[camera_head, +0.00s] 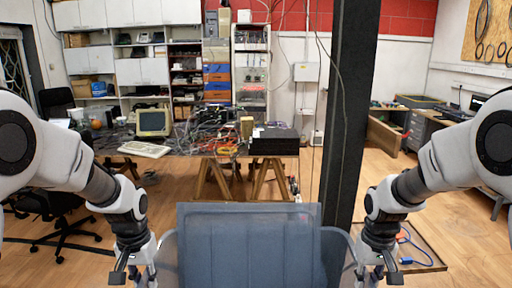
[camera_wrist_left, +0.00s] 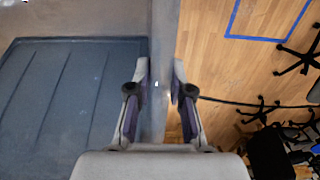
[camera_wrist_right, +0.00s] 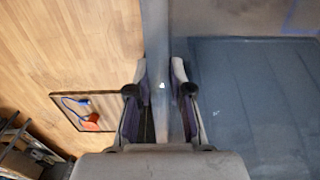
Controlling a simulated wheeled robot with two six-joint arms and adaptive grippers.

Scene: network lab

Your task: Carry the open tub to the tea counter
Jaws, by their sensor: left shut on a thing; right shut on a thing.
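The open tub (camera_head: 248,240) is blue-grey and hangs in front of me at the bottom middle of the head view. Its ribbed inside shows, and no things show in the part that I see. My left gripper (camera_wrist_left: 158,88) is shut on the tub's left rim, with one finger on each side of the wall. My right gripper (camera_wrist_right: 162,88) is shut on the tub's right rim in the same way. In the wrist views the wood floor shows below the outer side of each wall. The tub's near part is cut off in the head view. I cannot make out the tea counter.
A dark pillar (camera_head: 352,110) stands close beyond the tub, right of centre. A cluttered table (camera_head: 200,148) with a monitor and cables stands ahead. Office chairs (camera_head: 62,205) are at left. A framed board with a blue cable (camera_head: 420,250) lies at right.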

